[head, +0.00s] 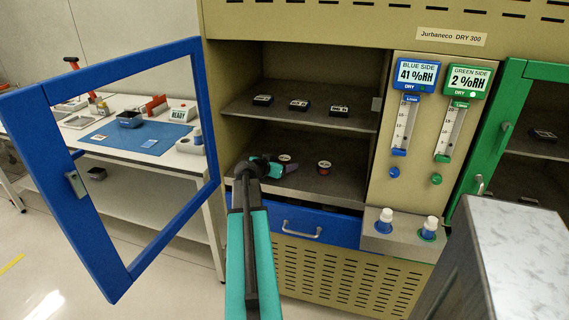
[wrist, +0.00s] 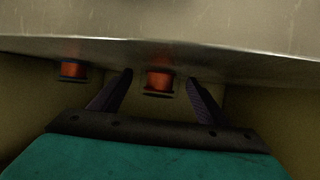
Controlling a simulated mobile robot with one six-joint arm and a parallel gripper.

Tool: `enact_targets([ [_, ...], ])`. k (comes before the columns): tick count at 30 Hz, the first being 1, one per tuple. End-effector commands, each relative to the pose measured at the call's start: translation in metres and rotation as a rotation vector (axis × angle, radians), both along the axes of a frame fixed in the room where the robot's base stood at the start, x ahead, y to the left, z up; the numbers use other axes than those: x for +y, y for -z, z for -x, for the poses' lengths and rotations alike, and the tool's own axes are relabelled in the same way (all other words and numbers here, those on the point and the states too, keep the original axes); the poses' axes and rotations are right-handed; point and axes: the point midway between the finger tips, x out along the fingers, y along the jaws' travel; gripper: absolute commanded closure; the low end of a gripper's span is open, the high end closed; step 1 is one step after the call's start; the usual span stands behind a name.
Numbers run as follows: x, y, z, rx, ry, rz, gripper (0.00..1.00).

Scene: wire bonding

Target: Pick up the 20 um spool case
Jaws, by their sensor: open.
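Two small round spool cases with pale tops sit on the cabinet's lower shelf, one (head: 285,158) by my gripper and one (head: 325,166) further right. I cannot read a 20 um mark on either. My gripper (head: 280,167) is inside the open blue-side compartment, low over the shelf. The wrist view looks upside down, with the shelf at the top. There, one orange-red spool case (wrist: 159,82) shows between the open fingers of my gripper (wrist: 158,82), not gripped. The other spool case (wrist: 72,70) is outside the fingers, to the left.
The upper shelf (head: 270,112) holds three small dark labelled boxes above my gripper. The blue door (head: 205,120) stands open at left, and the green door (head: 497,130) is at right. A workbench with a blue mat (head: 125,140) stands behind the blue door.

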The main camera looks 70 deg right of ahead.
Motion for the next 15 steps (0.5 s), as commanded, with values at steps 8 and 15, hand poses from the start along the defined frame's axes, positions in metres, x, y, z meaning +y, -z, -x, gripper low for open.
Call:
enact_targets([
  [8,0.0001,-0.0001,0.0000,0.000,0.000,0.000,0.51],
  [15,0.0000,-0.0003,0.0000,0.000,0.000,0.000,0.76],
])
